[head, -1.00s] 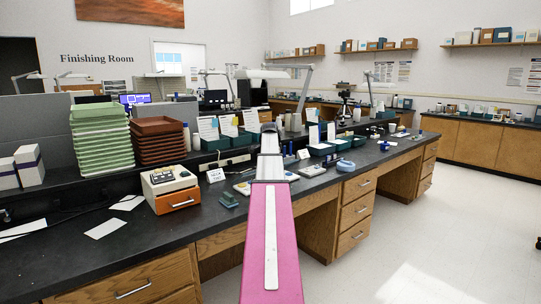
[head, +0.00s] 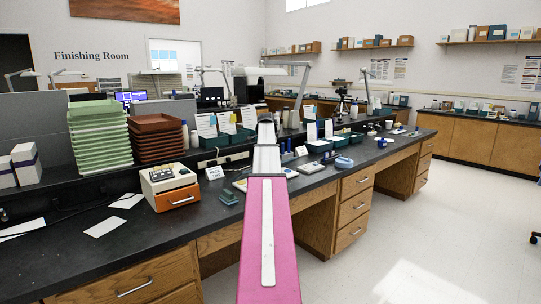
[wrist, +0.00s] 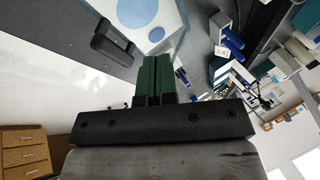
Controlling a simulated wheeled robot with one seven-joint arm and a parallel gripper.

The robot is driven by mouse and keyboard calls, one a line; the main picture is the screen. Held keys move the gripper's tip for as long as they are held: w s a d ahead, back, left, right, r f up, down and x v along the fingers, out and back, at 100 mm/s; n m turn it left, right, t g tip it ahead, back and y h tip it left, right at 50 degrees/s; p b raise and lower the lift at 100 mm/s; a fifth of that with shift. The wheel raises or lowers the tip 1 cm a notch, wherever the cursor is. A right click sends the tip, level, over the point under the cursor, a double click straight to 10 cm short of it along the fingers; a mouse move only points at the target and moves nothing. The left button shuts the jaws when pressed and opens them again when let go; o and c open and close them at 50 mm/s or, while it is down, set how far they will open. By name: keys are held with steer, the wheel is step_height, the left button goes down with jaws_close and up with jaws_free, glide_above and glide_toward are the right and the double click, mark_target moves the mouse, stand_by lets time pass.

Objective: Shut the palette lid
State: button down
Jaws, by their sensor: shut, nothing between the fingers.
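In the wrist view, a pale panel (wrist: 146,14) with light-blue edges and blue round patches lies just beyond my fingertips. It may be part of the palette, but its lid cannot be told apart. My gripper (wrist: 160,62) shows there with its two dark green fingers together and nothing between them. Whether the fingertips touch the panel cannot be told. In the head view my arm reaches over the bench and hides my gripper. A small pale tray (head: 240,185) lies beside the arm, partly hidden by it.
The dark bench top (head: 120,245) carries a beige and orange device (head: 170,187), green trays (head: 100,140) and brown trays (head: 158,138) at left. A small teal block (head: 228,197) lies near the front edge. Floor at right is clear.

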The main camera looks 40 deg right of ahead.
steer(key=s+v, duration=0.1)
steer(key=v, duration=0.9)
steer(key=shift+f, duration=0.25)
steer(key=shift+s+d, duration=0.1)
